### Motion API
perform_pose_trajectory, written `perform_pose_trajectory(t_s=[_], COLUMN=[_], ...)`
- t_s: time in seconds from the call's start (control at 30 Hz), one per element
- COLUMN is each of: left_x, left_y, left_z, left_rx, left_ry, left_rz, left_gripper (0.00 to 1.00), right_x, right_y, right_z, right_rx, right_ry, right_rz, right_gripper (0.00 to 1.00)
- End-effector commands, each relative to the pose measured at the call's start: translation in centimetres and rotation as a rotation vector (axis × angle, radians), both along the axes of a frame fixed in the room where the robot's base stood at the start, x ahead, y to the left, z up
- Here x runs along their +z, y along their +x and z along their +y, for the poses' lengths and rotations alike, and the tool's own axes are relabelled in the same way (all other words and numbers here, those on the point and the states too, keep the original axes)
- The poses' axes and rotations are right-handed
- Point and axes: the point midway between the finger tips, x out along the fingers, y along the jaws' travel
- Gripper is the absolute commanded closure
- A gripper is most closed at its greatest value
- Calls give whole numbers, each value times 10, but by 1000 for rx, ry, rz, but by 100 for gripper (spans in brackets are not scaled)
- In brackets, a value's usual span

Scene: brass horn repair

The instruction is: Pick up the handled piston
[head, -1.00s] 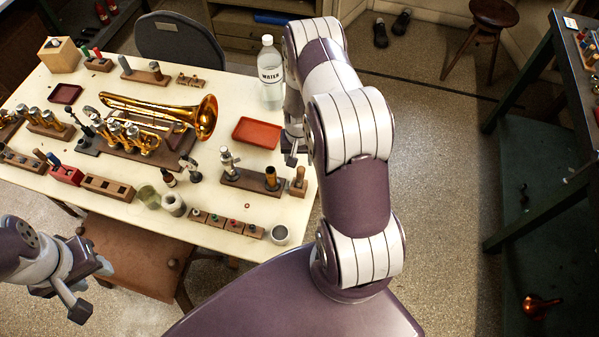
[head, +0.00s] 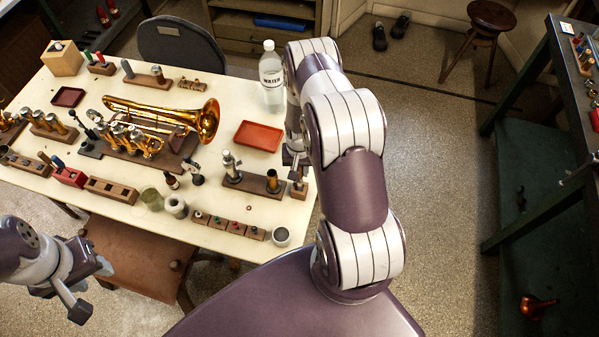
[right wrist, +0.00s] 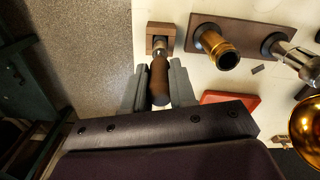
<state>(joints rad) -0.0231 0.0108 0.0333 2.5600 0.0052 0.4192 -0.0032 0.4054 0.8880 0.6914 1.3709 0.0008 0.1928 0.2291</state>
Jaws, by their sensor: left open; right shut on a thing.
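The handled piston (right wrist: 159,78) has a brown wooden handle and a metal shaft. In the right wrist view its handle stands between the two fingers of my right gripper (right wrist: 159,88), which is shut on it. The shaft end points at a small wooden block (right wrist: 161,31); I cannot tell whether it sits in it or just above. In the head view my right gripper (head: 296,167) is over the table's right end, above that block (head: 299,190), and largely hides the piston. My left gripper (head: 92,289) is open and empty, off the table's front edge.
Beside the block is a dark stand (head: 248,184) with a brass cylinder (head: 272,180) and a silver valve. A grey cup (head: 281,236) stands at the front corner.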

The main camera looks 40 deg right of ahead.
Motion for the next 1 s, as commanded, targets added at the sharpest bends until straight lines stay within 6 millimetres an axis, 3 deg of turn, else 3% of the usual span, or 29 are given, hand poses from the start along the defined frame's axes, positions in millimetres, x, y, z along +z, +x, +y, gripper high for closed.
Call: perform_pose_trajectory(t_s=[0.27,0.7,1.0], left_x=[-19,-42,-43], left_y=[0,0,0], left_z=[0,0,0], left_rx=[0,0,0], left_ry=[0,0,0], left_rz=[0,0,0], left_gripper=[57,57,57], right_x=[35,95,107], right_y=[2,-78,-93], right_z=[-1,60,71], right_rx=[0,2,0], right_ry=[-3,-1,-1], right_rz=[-5,-3,-1], right_gripper=[100,100,100])
